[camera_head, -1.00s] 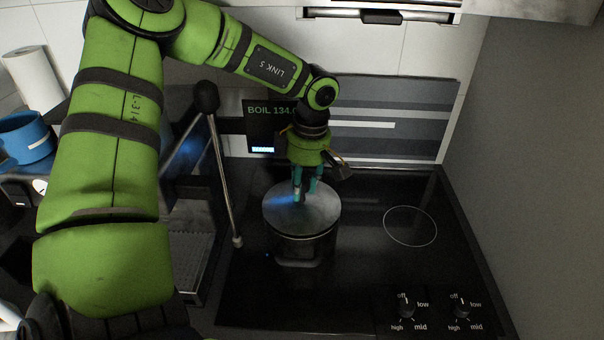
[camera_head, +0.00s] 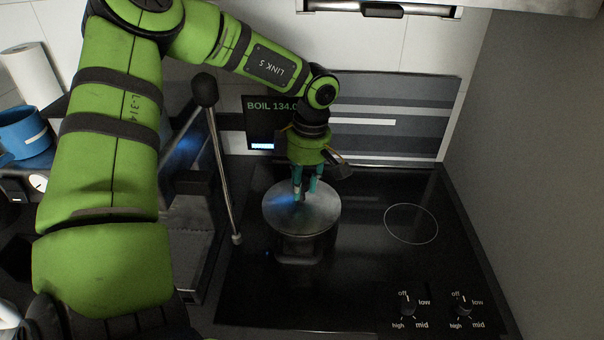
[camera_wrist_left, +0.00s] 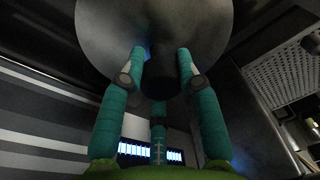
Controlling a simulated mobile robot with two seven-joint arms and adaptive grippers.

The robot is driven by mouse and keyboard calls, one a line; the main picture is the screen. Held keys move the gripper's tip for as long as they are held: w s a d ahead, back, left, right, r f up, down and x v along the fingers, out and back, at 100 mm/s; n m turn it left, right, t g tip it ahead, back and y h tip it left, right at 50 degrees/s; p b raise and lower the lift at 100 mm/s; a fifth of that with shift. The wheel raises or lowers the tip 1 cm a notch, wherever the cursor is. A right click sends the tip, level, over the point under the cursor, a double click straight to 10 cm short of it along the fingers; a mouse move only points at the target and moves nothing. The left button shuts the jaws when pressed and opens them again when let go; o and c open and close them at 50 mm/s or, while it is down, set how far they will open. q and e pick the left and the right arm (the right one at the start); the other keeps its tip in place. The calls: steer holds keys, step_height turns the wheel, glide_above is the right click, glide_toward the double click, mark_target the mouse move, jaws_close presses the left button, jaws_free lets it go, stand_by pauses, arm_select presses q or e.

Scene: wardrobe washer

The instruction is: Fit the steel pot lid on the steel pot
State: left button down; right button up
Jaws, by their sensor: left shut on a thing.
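The steel pot lid (camera_head: 318,213) is a round grey disc lying over the top of the steel pot (camera_head: 300,247) on the dark hob. My left gripper (camera_head: 304,196) reaches down from above with teal fingers shut on the lid's knob. In the left wrist view the lid (camera_wrist_left: 220,30) fills the top, and the fingers close around its dark knob (camera_wrist_left: 161,70). The lid covers the pot's mouth, so I cannot tell whether its rim is fully seated. My right gripper is not in view.
The black hob (camera_head: 365,275) has a free ring at the right and two knobs (camera_head: 407,306) at the front. A display reading BOIL (camera_head: 262,125) stands behind the pot. A steel rod (camera_head: 222,170) with a black knob rises close to the pot's left. A grey wall bounds the right.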

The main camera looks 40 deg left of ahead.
arm_select(q)
steer(key=shift+f+b, duration=0.25)
steer(key=shift+b, duration=0.05)
steer(key=c, duration=0.8)
jaws_free()
steer(key=o, duration=0.3)
steer(key=shift+o, duration=0.2)
steer(key=shift+r, duration=0.15)
steer(key=shift+r, duration=0.55)
steer(key=shift+r+p, duration=0.9)
steer(key=shift+r, duration=1.45)
steer(key=shift+f, duration=0.15)
